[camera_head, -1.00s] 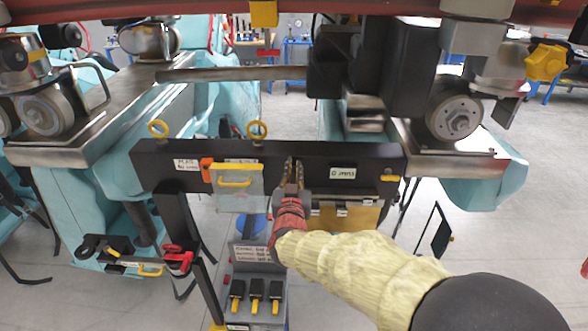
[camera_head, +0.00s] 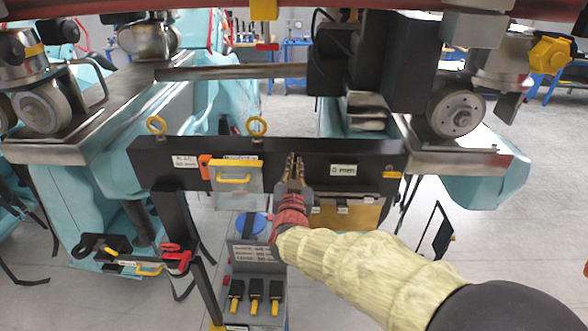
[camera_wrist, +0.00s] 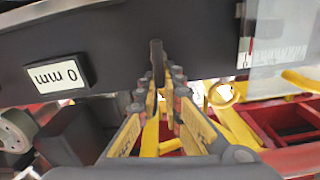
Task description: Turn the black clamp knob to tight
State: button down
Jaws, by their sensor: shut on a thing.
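My gripper (camera_head: 294,172) reaches up to the front of a black crossbar (camera_head: 275,151). In the wrist view its fingertips (camera_wrist: 163,88) are shut on a narrow dark upright piece, the black clamp knob (camera_wrist: 157,56), which stands against the bar's face. Only the knob's upper part shows. Its lower part is hidden between the fingers, and I cannot read how tight it is. In the head view the fingertips cover the knob. A white label reading 0 mm (camera_wrist: 57,75) is on the bar beside the gripper; it also shows in the head view (camera_head: 344,170).
A clear plate with a yellow handle (camera_head: 234,179) hangs on the bar left of my gripper. A gold plate (camera_head: 345,214) is just right below it. Two yellow rings (camera_head: 257,127) stand on the bar. A grey stand with several yellow-tipped black pieces (camera_head: 255,290) is below.

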jog(key=f+m+b, duration=0.1)
jog(key=m+b, duration=0.4)
jog(key=b, duration=0.2)
jog(key=d+f+m+b, duration=0.1)
jog(key=m+b, duration=0.5)
jog(key=b, duration=0.2)
jog(key=d+f+m+b, duration=0.1)
jog(key=m+b, duration=0.4)
jog(key=b, duration=0.3)
jog(key=shift+d+m, duration=0.15)
jog(key=shift+m, duration=0.15)
jog(key=c, duration=2)
grip_release()
jog(key=shift+c, duration=0.2)
jog(key=shift+o, duration=0.6)
jog(key=shift+r, duration=0.15)
